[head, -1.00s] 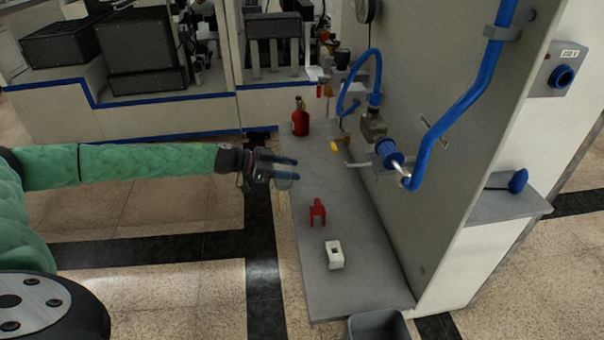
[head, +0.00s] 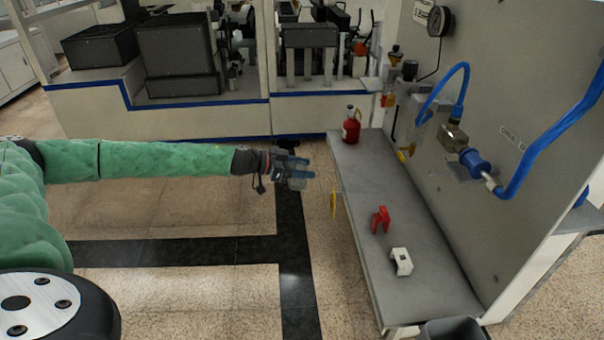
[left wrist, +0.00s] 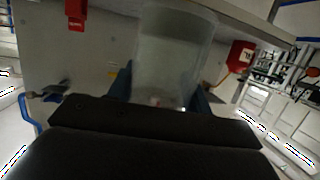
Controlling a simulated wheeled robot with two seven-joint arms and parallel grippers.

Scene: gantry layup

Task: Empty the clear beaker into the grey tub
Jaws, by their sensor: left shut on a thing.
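My left gripper (head: 298,172) is shut on the clear beaker (left wrist: 172,55), which fills the upper middle of the left wrist view between the blue fingers. In the head view the beaker (head: 298,184) is faint and small at the fingertips. The gripper holds it in the air, left of the bench's long edge in the picture. I cannot tell what is inside the beaker. The grey tub (head: 455,332) shows at the bottom edge of the head view, by the bench's near end and mostly cut off. My right gripper is not in view.
The grey bench (head: 385,190) carries a red bottle (head: 351,127) at its far end, a red clamp-like part (head: 380,219) and a white block (head: 401,262). A panel with a blue hose (head: 535,150) stands along its right side. Open floor lies left of the bench.

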